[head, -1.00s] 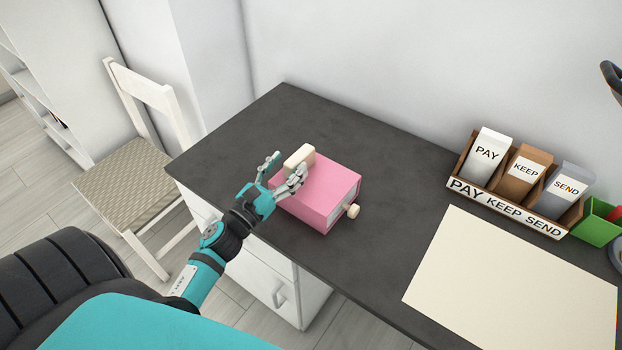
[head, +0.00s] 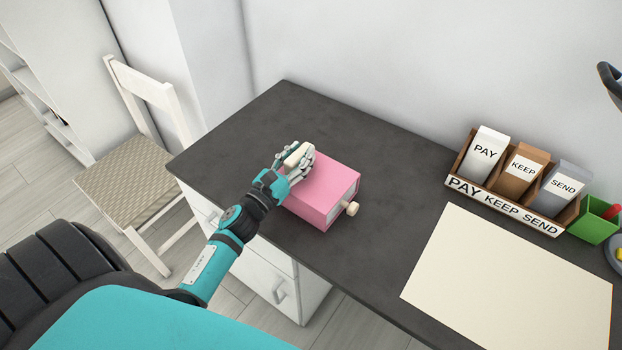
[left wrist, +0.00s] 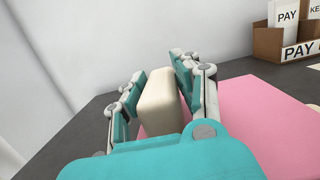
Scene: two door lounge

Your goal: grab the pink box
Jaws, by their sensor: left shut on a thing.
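The pink box (head: 327,190) sits on the dark desk near its left end. It has a cream block-shaped handle (head: 297,154) on top and a round cream knob (head: 351,208) on its right side. My left gripper (head: 294,158) is shut on the cream handle, with fingers on both sides of it. In the left wrist view, the handle (left wrist: 160,103) stands between the fingers, and the pink top (left wrist: 265,125) shows to the right. The box appears to rest on the desk. My right gripper is not in view.
The dark desk (head: 390,160) has clear room behind the box. A cream sheet (head: 510,275) lies to the right. A wooden sorter (head: 515,205) labelled PAY KEEP SEND and a green container (head: 595,222) stand farther right. A white chair (head: 140,185) is left of the desk.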

